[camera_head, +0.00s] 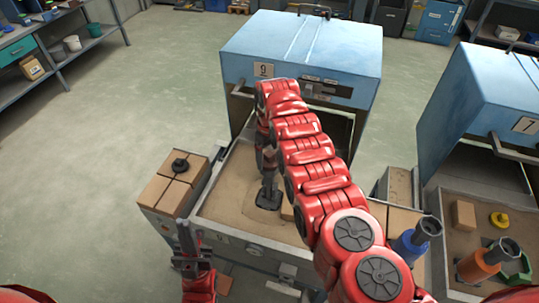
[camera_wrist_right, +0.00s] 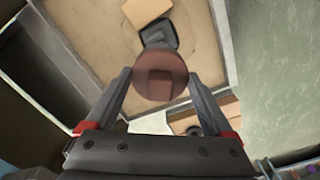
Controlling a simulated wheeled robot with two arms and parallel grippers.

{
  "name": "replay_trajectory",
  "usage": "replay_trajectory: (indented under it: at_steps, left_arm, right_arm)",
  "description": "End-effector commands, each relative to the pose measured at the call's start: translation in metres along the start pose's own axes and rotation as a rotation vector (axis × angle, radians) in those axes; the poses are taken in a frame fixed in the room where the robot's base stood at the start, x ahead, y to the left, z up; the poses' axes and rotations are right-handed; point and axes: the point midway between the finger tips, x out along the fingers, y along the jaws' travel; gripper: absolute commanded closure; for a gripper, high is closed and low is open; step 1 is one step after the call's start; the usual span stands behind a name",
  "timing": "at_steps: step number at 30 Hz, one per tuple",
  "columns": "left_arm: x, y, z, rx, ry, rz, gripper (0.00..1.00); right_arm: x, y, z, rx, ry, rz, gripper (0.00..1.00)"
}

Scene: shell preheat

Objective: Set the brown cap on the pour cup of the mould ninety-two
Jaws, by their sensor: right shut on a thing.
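The brown cap (camera_wrist_right: 162,82), a round disc with a raised block on top, sits between the fingertips of my right gripper (camera_wrist_right: 162,84) in the right wrist view. The gripper is shut on it. In the head view my right gripper (camera_head: 268,160) reaches down over the sand bed beside a dark-based mould (camera_head: 268,199). The dark mould also shows in the right wrist view (camera_wrist_right: 158,32), partly behind the cap. Its number and pour cup cannot be made out, nor whether the cap touches it. My left gripper (camera_head: 190,250) is low at left, away from the mould; its opening is unclear.
A sand tray (camera_head: 210,212) lies before the blue oven (camera_head: 300,45). A brick (camera_head: 287,212) lies close to the mould. Left bricks (camera_head: 160,190) carry a black ring (camera_head: 180,165). Blue (camera_head: 410,245) and orange (camera_head: 478,264) moulds stand at right.

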Motion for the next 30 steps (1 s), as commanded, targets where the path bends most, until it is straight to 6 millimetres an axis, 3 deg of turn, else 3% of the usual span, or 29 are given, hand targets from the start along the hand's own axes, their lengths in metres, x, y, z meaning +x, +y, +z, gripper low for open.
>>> replay_trajectory:
  at_steps: [6,7,9,20,25,30]
  left_arm:
    - [0.000,0.000,0.000,0.000,0.000,0.000,1.00]
    - [0.000,0.000,0.000,0.000,0.000,0.000,1.00]
    - [0.000,0.000,0.000,0.000,0.000,0.000,1.00]
    - [0.001,0.000,0.000,0.000,0.000,0.000,1.00]
    - [0.004,0.000,-0.001,0.000,0.000,0.000,1.00]
    - [-0.017,0.001,0.003,0.000,0.000,0.000,1.00]
  right_arm:
    - [0.000,0.000,0.000,0.000,0.000,0.000,0.68]
    - [0.000,0.000,0.000,0.000,0.000,0.000,0.08]
    - [0.000,0.000,0.000,0.000,0.000,0.000,0.00]
    - [-0.008,0.000,-0.001,-0.001,0.002,0.001,0.00]
    - [-0.033,-0.001,-0.001,-0.002,0.005,0.004,0.00]
    - [-0.066,0.001,-0.001,0.001,0.004,0.002,0.00]
